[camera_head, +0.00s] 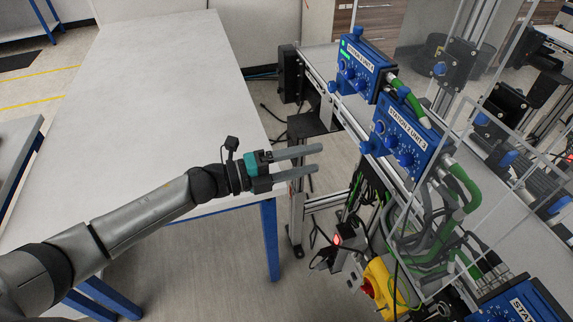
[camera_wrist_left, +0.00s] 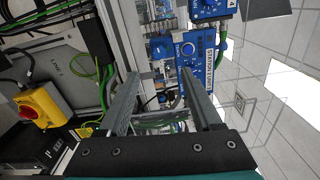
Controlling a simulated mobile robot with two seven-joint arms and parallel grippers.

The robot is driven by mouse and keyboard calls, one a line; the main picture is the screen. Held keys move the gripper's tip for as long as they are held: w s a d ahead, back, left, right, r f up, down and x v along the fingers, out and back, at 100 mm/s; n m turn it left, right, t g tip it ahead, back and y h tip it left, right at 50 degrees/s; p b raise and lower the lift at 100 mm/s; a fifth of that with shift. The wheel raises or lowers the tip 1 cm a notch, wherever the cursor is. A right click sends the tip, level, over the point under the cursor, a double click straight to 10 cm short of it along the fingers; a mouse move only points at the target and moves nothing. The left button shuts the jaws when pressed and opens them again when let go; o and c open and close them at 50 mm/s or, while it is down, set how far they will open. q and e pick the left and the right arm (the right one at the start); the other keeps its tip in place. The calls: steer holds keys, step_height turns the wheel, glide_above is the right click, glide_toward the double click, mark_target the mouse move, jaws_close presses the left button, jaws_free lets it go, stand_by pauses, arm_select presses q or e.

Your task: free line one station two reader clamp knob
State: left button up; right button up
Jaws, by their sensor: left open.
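My left gripper (camera_head: 318,158) is open and empty, its two parallel fingers pointing right toward the line, apart from the blue units. A blue control unit labelled as station 2 (camera_head: 410,137) is mounted on the frame to its right. It has several round blue knobs, and one blue knob (camera_head: 367,147) stands at its left side. A second blue unit (camera_head: 360,68) with a green light sits behind it. In the left wrist view, a blue unit (camera_wrist_left: 208,62) with a round knob (camera_wrist_left: 188,48) is beyond the open fingers (camera_wrist_left: 162,78). I cannot tell which knob is the reader clamp knob.
A long white table (camera_head: 165,85) lies to the left. A yellow box with a red switch (camera_head: 380,285) is low on the frame, amid green and grey cables. Clear panels (camera_head: 480,150) stand to the right.

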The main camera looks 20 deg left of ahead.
arm_select(q)
steer(key=shift+v, duration=2.25)
